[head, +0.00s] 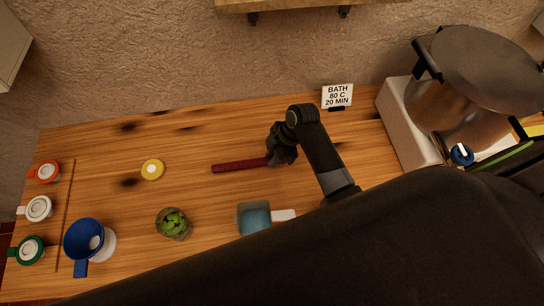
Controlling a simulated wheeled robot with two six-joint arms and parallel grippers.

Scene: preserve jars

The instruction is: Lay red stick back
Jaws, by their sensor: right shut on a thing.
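A dark red stick (240,166) lies nearly level in the head view, above or on the middle of the wooden table; I cannot tell whether it touches the wood. My right gripper (272,158) is shut on the stick's right end. The jaws and that end of the stick are partly hidden by the gripper's dark body. My left gripper is not in view.
Several clip lids are at the left, beside a thin rod (66,215). A large pot (460,95) and sign (337,95) are right.

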